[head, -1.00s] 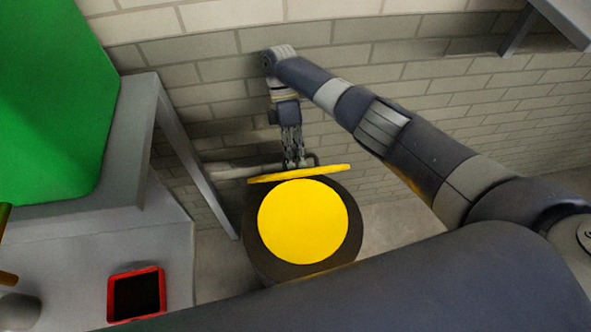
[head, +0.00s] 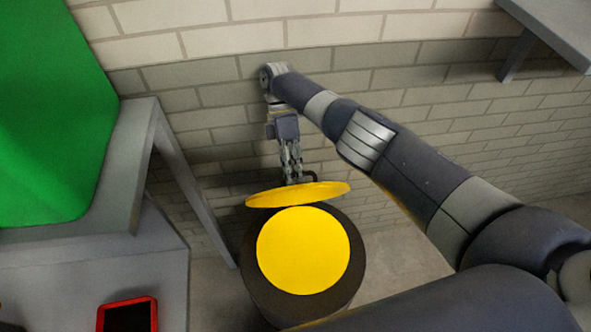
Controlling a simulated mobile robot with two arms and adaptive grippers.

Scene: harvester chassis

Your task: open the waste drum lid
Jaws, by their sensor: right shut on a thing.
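The waste drum (head: 350,268) is a dark round drum standing near the brick wall, with a yellow disc (head: 303,251) showing inside its rim. The yellow lid (head: 298,194) stands raised at the drum's far edge and shows as a narrow ellipse, its underside facing me. A dark handle (head: 313,178) shows behind the lid. My right gripper (head: 293,178) points down behind the lid and is shut on the handle. Its fingertips are partly hidden by the lid. My left gripper is out of view.
A grey table (head: 100,170) with a green panel (head: 50,110) stands at left, its leg close to the drum. A red-framed dark box (head: 128,315) lies lower left. A grey shelf (head: 555,30) is at upper right. Bare floor shows right of the drum.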

